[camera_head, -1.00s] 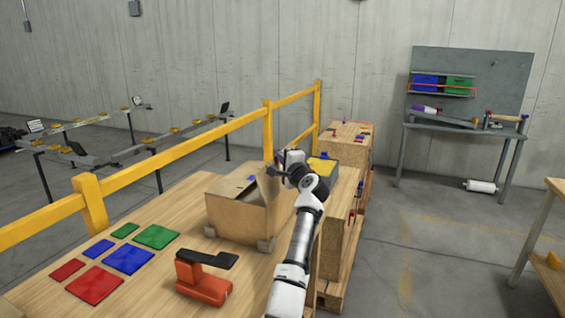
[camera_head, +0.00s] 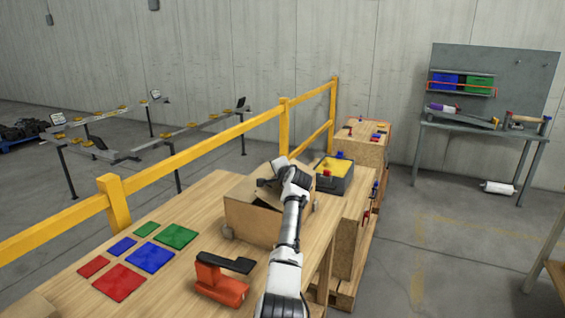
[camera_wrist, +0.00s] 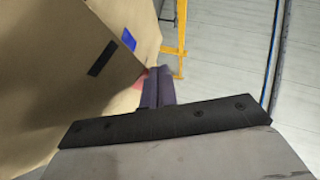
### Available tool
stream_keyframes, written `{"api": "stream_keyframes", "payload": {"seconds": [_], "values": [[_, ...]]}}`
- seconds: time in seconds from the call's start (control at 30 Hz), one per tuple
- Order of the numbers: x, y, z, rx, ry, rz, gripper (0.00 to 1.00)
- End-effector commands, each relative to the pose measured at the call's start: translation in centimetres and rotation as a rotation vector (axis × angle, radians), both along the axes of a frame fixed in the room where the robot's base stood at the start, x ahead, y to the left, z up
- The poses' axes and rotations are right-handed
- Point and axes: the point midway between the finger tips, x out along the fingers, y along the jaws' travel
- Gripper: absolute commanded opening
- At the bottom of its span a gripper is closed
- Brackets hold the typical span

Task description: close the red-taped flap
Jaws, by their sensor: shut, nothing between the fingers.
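An open-topped cardboard box (camera_head: 250,222) stands on the wooden table, partly hidden behind my arm. My gripper (camera_head: 266,184) is over the box's top, shut and empty. In the wrist view the shut dark fingers (camera_wrist: 158,88) are close beside a cardboard flap (camera_wrist: 65,55). Black tape (camera_wrist: 101,58) and blue tape (camera_wrist: 129,39) mark cardboard panels there. A small reddish patch (camera_wrist: 139,82) shows just left of the fingers, mostly hidden; it may be the red tape. I cannot tell whether the fingers touch the cardboard.
An orange-red tool with a black handle (camera_head: 221,283) lies in front of the box. Red, blue and green squares (camera_head: 150,257) lie to the left. A yellow rail (camera_head: 210,132) runs along the table's far side.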

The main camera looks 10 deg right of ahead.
Motion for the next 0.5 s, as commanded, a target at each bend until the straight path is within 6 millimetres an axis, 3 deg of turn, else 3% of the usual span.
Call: {"api": "stream_keyframes", "payload": {"seconds": [0.5], "values": [[0.6,0.9,-1.7,-0.152,0.104,0.001,0.00]]}}
